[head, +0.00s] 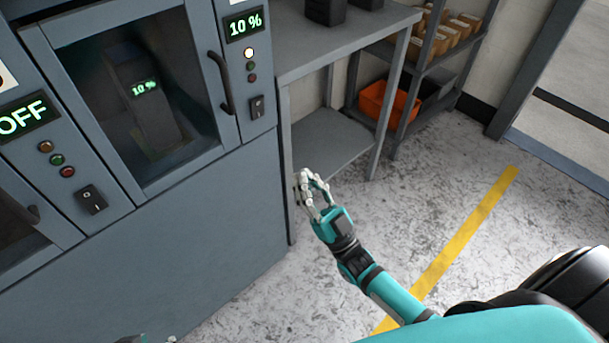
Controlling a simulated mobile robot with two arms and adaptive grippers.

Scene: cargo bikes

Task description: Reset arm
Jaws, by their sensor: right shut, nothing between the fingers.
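My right gripper (307,176) is shut and empty. It hangs in the air in front of the grey bench, just right of the cabinet's corner, with its teal arm coming in from the lower right. Only a small piece of what looks like my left gripper (145,339) shows at the bottom edge, so its fingers cannot be made out.
A grey charging cabinet (150,240) fills the left. Its closed glass door (125,75) shows a battery reading 10% inside. The grey bench (350,40) and a shelf with an orange bin (388,103) stand behind. Floor with a yellow line (465,230) is clear at right.

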